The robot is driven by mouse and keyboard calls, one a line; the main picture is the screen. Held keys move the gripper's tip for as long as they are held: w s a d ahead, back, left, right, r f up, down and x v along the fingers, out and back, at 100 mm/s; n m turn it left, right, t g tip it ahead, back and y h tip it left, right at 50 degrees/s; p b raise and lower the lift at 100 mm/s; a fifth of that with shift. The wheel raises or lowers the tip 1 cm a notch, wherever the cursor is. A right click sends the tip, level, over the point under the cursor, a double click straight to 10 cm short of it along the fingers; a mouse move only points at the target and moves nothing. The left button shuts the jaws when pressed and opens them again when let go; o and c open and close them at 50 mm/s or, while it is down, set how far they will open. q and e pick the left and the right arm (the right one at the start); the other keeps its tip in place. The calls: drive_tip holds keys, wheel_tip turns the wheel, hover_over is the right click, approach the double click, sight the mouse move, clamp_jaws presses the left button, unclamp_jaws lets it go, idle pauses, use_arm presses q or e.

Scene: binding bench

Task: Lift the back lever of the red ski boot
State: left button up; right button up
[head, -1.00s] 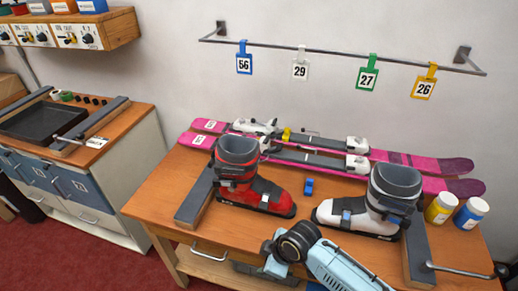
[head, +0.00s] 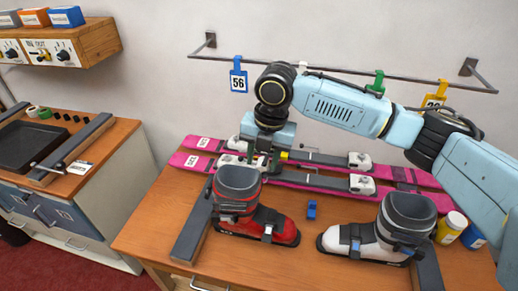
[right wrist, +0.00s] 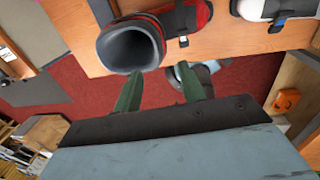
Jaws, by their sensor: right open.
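The red ski boot (head: 283,228) stands upright on the wooden bench, toe to the right, with a dark grey cuff (head: 238,184). I cannot make out its back lever. My right gripper (head: 258,164) hangs above the skis, just behind the boot's cuff in the head view, and partly hidden by it. In the right wrist view, its two green fingers (right wrist: 158,88) are apart with nothing between them, and the boot's open cuff (right wrist: 130,47) shows just beyond them. My left gripper is not in view.
A white ski boot (head: 375,240) stands to the right. Pink skis (head: 300,178) lie along the back. A small blue block (head: 311,209) sits between the boots. Bottles (head: 450,228) stand at the right. A rail (head: 330,68) with number tags is on the wall behind.

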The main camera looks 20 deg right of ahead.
sight(256, 192)
drive_tip(key=f, duration=0.4)
drive_tip(key=a+f, duration=0.1)
drive_tip(key=f, duration=0.8)
drive_tip(key=shift+w+a+p, duration=0.2)
drive_tip(key=shift+w+p, duration=0.1)
drive_tip(key=shift+p, duration=0.1)
clamp_jaws()
drive_tip(key=shift+r, duration=0.1)
idle(0.6)
